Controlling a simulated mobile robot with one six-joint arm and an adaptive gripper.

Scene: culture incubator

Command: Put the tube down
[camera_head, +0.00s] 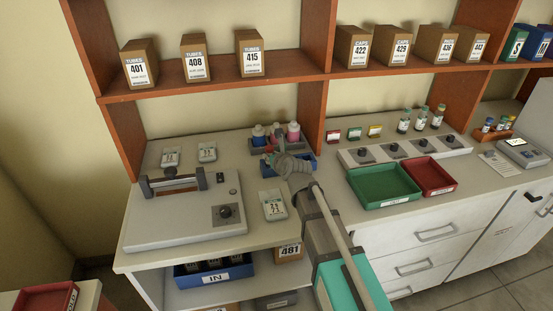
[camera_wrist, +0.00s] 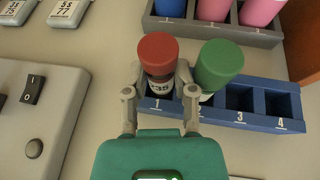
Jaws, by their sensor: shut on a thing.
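My gripper (camera_wrist: 160,82) is shut on a tube with a red cap (camera_wrist: 158,52) and a dark, labelled body. The tube stands over or in the slot marked 1 of the blue rack (camera_wrist: 240,124); its lower end is hidden, so I cannot tell how deep it sits. A tube with a green cap (camera_wrist: 219,64) is just right of it, at slot 2, leaning a little. Slots 3 and 4 are empty. In the head view my gripper (camera_head: 272,158) is at the blue rack (camera_head: 299,166) and partly covers it.
A grey rack (camera_wrist: 215,31) with blue and pink bottles stands behind the blue rack. A grey device (camera_head: 185,212) is to the left, a small labelled box (camera_head: 273,205) in front. Green (camera_head: 384,183) and red (camera_head: 430,175) trays are to the right. A wooden upright (camera_head: 311,115) rises close behind.

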